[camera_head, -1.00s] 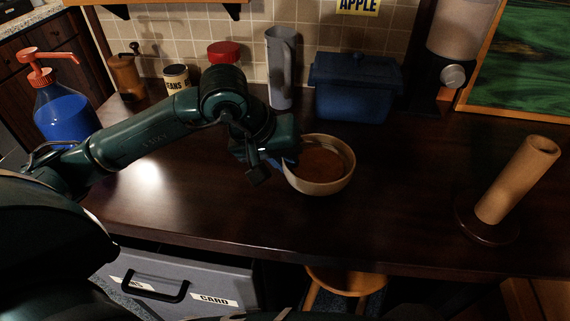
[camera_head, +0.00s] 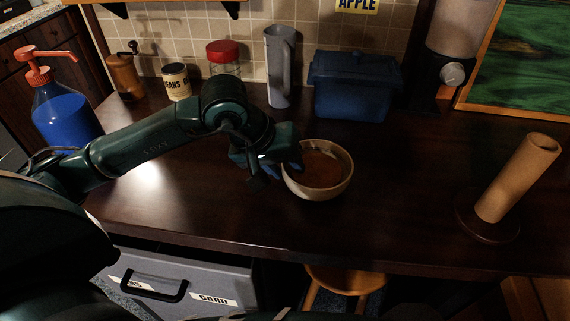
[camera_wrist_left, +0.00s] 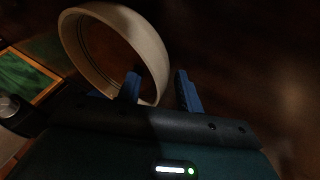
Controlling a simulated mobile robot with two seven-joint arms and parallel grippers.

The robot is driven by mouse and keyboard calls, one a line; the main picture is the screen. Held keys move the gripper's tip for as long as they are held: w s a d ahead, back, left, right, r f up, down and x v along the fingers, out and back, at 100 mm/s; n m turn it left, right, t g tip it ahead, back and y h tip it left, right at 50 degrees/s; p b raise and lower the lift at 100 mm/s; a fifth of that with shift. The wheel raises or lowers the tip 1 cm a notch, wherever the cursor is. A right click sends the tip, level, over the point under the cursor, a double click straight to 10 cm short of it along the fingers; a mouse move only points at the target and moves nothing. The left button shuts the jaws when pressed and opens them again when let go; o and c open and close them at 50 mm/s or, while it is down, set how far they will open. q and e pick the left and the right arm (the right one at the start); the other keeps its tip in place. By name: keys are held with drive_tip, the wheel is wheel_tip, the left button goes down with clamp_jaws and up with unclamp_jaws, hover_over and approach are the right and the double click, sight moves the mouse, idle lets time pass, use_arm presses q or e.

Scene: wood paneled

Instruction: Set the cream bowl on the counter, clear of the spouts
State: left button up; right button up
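The cream bowl (camera_head: 322,192) is upright at the middle of the dark counter (camera_head: 420,200), with brown inside. It looks to be resting on the counter, well apart from the dispenser spout (camera_head: 452,75) at the back right. My left gripper (camera_head: 281,160) is at the bowl's left rim. In the left wrist view, the blue fingers (camera_wrist_left: 160,88) are spread apart, one over the bowl's (camera_wrist_left: 152,48) opening and one outside its wall, with a gap beside the wall. My right gripper is not in view.
A blue lidded box (camera_head: 352,88), a grey jug (camera_head: 281,70), a red-lidded jar (camera_head: 223,52) and a can (camera_head: 176,82) stand along the back.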

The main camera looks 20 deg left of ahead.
use_arm(q)
drive_tip(key=shift+r+p, duration=0.35)
drive_tip(key=v, duration=1.1)
drive_tip(key=shift+s+a+r+b, duration=0.2)
drive_tip(key=shift+s+r+b, duration=0.05)
drive_tip(key=shift+b, duration=0.05)
